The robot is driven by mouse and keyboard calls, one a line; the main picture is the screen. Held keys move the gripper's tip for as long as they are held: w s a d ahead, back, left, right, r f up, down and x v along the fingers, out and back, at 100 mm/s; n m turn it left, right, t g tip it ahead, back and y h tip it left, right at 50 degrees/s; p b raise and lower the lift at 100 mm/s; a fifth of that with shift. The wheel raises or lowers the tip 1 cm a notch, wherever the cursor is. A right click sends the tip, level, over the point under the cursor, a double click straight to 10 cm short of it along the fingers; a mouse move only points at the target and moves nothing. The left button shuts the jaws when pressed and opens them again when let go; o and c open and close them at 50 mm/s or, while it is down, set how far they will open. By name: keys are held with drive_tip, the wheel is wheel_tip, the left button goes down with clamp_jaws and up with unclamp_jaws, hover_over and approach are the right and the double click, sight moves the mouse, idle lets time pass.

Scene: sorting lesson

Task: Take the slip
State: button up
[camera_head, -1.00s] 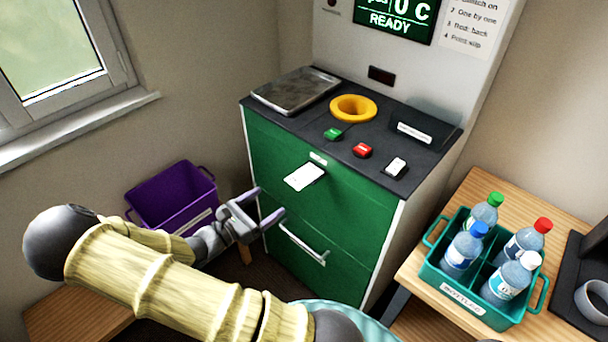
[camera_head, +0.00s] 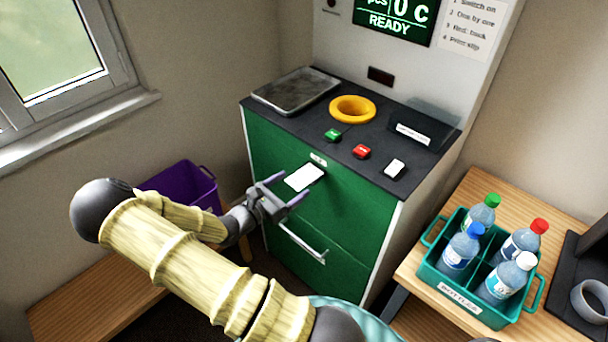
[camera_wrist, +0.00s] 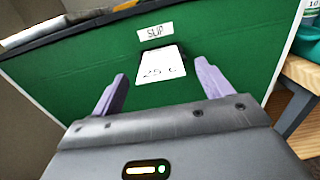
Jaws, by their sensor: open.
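The slip (camera_head: 304,177) is a white paper sticking out of a slot in the green front of the machine (camera_head: 262,150). In the wrist view the slip (camera_wrist: 161,65) shows handwritten-looking marks like "25 c" and hangs below a label reading "SLIP" (camera_wrist: 155,32). My gripper (camera_head: 285,190) is open, its purple fingertips just in front of and slightly below the slip. In the wrist view my gripper (camera_wrist: 160,85) has one finger at each side of the slip's lower end, apart from it.
A drawer handle (camera_head: 303,243) juts out below the slip. A purple bin (camera_head: 185,185) stands left. A teal crate (camera_head: 458,305) of bottles is on the right table. The machine top has a yellow ring (camera_head: 353,108), and green, red and white buttons. The screen (camera_head: 393,18) reads READY.

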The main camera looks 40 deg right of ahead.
drive_tip(key=shift+d, duration=0.6)
drive_tip(key=shift+c, duration=0.5)
drive_tip(key=c, duration=0.7)
